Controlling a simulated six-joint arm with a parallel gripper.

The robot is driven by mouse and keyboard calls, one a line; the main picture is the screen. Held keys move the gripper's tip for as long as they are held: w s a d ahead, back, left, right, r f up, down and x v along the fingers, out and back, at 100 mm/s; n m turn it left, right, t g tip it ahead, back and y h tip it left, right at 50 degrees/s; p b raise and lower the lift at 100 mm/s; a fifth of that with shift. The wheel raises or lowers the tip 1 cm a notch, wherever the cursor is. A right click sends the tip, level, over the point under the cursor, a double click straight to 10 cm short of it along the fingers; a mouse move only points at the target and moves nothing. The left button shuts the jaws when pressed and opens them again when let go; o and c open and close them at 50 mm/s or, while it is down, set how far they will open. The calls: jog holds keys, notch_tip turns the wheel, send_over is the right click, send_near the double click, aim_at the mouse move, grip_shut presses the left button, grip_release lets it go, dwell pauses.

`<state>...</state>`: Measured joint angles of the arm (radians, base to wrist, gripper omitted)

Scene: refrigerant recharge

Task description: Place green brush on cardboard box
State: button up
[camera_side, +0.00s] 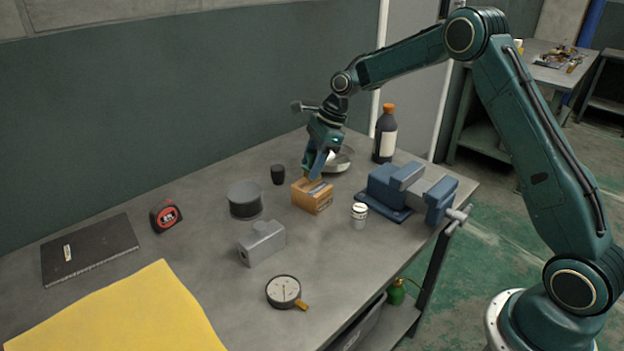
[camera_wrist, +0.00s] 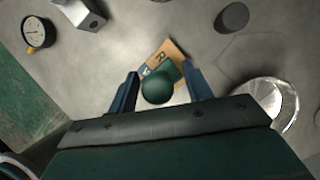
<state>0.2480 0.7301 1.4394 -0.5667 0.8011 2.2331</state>
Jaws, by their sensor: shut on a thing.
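The cardboard box (camera_side: 311,197) is a small tan-orange box standing on the grey table, left of the vise in the side view. In the wrist view its printed top (camera_wrist: 173,49) shows just beyond and partly under the brush. The green brush (camera_wrist: 158,88) shows in the wrist view as a dark green rounded body between the two blue fingers. My gripper (camera_wrist: 161,87) is shut on it. In the side view my gripper (camera_side: 316,169) points down at the box's top, and the brush is mostly hidden there. I cannot tell whether the brush touches the box.
A shiny metal bowl (camera_side: 342,160) is close behind my gripper, and a dark bottle (camera_side: 384,138) stands beyond it. A blue vise (camera_side: 405,188) and a small white canister (camera_side: 359,215) are right of the box. A black cup (camera_side: 277,174) and a grey tin (camera_side: 244,201) are left.

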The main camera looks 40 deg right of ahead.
jog(key=shift+f, duration=1.05)
jog(key=shift+f, duration=0.15)
jog(key=o, duration=1)
jog(key=v, duration=1.2)
jog(key=shift+a, duration=0.1)
jog(key=shift+r, duration=0.25)
